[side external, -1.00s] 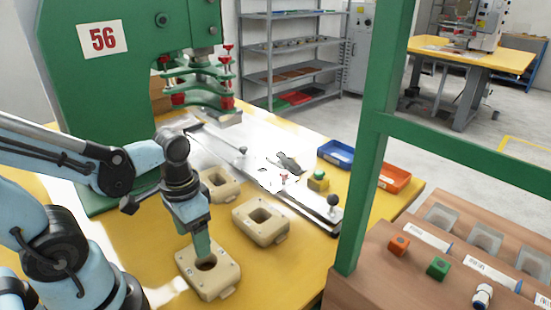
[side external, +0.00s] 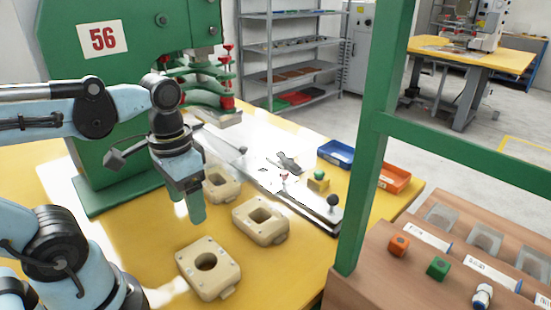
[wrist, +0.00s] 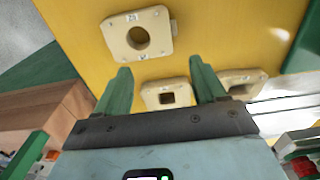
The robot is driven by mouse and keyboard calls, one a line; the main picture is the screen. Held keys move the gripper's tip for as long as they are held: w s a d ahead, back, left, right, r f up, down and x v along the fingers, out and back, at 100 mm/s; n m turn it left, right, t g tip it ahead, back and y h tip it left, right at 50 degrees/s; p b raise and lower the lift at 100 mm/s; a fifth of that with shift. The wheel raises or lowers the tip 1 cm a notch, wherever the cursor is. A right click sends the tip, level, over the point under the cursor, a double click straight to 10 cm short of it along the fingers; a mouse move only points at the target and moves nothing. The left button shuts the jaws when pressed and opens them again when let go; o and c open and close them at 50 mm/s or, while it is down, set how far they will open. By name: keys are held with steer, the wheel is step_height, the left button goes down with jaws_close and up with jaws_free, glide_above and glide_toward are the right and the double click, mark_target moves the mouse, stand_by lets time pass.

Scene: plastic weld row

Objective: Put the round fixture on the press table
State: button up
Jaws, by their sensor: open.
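The round fixture (side external: 224,279), a beige block with a round hole, lies flat on the yellow bench at the front. It also shows at the top of the wrist view (wrist: 159,27). My gripper (side external: 196,216) is open and empty, raised above and behind the round fixture, apart from it. In the wrist view both green fingers of my gripper (wrist: 160,72) stand apart with nothing between them. The press table appears to be the shiny metal plate (side external: 238,146) reaching out from under the green press; nothing beige rests on it.
Two other beige fixtures, one with a square hole (side external: 274,236) and one partly behind my gripper (side external: 231,190), lie between the round fixture and the plate. A green post (side external: 372,170) and wooden rack (side external: 400,278) stand at right. Blue (side external: 335,153) and orange (side external: 396,178) trays sit behind.

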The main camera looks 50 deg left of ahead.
steer(key=shift+o, duration=0.4)
steer(key=w+d+t, duration=0.1)
steer(key=w+t, duration=0.5)
steer(key=w, duration=0.2)
steer(key=o, duration=0.5)
steer(key=shift+w+r+t, duration=0.15)
steer(key=shift+w+t, duration=0.15)
steer(key=shift+t, duration=0.2)
steer(key=m+g, duration=0.7)
steer(key=m, duration=1.1)
glide_above(206, 261)
steer(key=d, duration=0.2)
steer(key=f, duration=0.2)
steer(key=shift+s+f, duration=0.15)
steer(key=shift+f, duration=1.8)
steer(key=shift+s+f, duration=0.15)
steer(key=shift+f, duration=1.8)
steer(key=shift+s+f, duration=0.15)
steer(key=shift+f, duration=1.8)
